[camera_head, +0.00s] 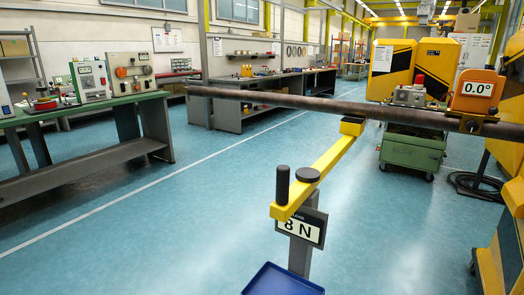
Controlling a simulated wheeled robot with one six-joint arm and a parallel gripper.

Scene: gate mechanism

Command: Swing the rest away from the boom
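The boom (285,99) is a long dark brown pipe lying nearly level across the view, with its right part at an orange housing that reads 0.0° (477,88). The rest (322,167) is a yellow bar on a grey post (301,254). Its far end has a black pad (352,126) directly under the boom, seemingly touching it. Its near end carries an upright black handle (282,185), beside a dark round pivot cap (307,174). A sign on the post reads 8 N (303,227). My gripper is not in view.
A blue tray (281,281) is at the bottom near the post. A green cart (412,150) stands behind the boom. Yellow machine parts (507,262) line the right edge. A workbench (85,110) stands at left. The blue floor left of the rest is clear.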

